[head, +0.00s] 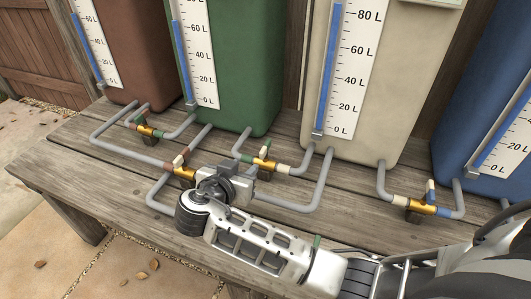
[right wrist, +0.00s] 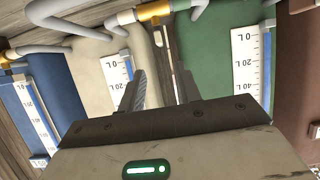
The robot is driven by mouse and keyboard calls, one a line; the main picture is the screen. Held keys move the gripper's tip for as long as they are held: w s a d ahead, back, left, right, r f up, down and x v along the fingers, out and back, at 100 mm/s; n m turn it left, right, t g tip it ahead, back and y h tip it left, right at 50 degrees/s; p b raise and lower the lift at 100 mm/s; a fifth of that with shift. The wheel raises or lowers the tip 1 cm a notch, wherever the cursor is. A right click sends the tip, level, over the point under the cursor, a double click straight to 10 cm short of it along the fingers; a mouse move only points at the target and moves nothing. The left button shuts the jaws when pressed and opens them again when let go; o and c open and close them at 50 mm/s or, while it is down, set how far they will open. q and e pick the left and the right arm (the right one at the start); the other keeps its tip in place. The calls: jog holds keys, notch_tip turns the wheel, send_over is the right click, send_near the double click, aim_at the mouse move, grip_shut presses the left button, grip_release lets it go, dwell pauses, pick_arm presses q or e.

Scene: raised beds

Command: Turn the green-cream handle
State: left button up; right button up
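The green-cream valve is a brass body (head: 263,163) on a grey pipe between the green and cream tanks, with a green band on its left and a cream band on its right. Its small handle (head: 267,149) stands up from the brass. My right gripper (head: 238,171) is just left of and in front of this valve, apart from the handle as far as I can tell. In the right wrist view the fingers (right wrist: 158,70) are spread with nothing held, and the brass body (right wrist: 155,11) lies beyond them at the top. My left gripper is out of view.
Similar valves sit nearby: a brown-green one (head: 147,131), a brown-cream one (head: 184,172) close left of my gripper, and a cream-blue one (head: 421,206). Grey pipes run low over the wooden bench (head: 110,165). The green tank (head: 235,70) and cream tank (head: 390,90) stand behind.

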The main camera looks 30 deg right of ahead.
aim_at(264, 148)
jog(key=b+x, duration=0.1)
jog(key=x, duration=1.3)
jog(key=shift+w+d+b, duration=0.25)
jog(key=shift+d+b, duration=0.05)
jog(key=shift+b, duration=0.1)
jog(key=shift+w+d+f, duration=0.2)
jog(key=shift+w+d, duration=0.2)
grip_shut()
